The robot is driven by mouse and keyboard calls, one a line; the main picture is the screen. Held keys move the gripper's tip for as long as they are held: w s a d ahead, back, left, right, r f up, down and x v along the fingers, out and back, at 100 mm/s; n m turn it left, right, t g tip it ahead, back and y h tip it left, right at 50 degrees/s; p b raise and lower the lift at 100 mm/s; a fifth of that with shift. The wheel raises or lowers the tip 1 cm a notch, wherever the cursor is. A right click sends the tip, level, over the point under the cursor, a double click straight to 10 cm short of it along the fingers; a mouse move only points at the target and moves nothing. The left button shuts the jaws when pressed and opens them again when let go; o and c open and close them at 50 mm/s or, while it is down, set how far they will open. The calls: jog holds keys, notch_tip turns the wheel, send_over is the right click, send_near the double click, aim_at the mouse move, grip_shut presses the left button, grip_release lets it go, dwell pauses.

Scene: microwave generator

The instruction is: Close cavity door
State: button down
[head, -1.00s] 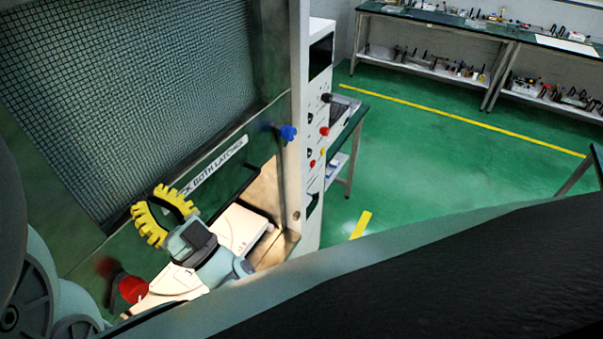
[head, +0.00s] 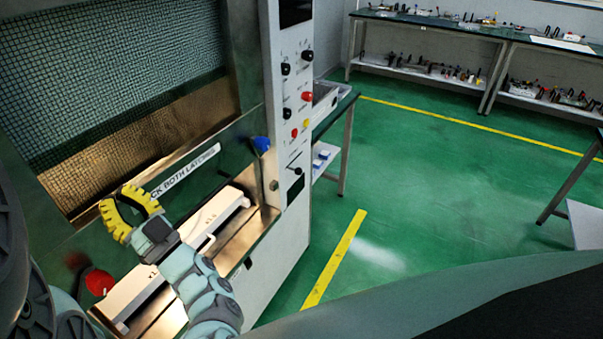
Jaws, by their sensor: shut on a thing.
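The cavity door (head: 101,182) is a panel with a dark mesh window and a green lower rail labelled about locking both latches; it fills the left of the head view. A blue latch knob (head: 261,144) is at the rail's right end and a red knob (head: 99,282) at its lower left. My gripper (head: 119,202), with yellow ribbed fingers, is at the lower rail, left of the label. It is shut on the door there; its fingers hide the exact contact. Below the rail, a gap shows a lit tan surface and white parts.
A control panel (head: 292,95) with black, red and yellow knobs stands right of the door. A green-topped side table (head: 338,105) is behind it. Workbenches (head: 455,27) line the back wall. Green floor (head: 430,190) to the right is mostly clear.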

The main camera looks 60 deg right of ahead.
notch_tip(320, 180, down, 27)
jog(key=b, duration=2.2)
jog(key=shift+r, duration=0.15)
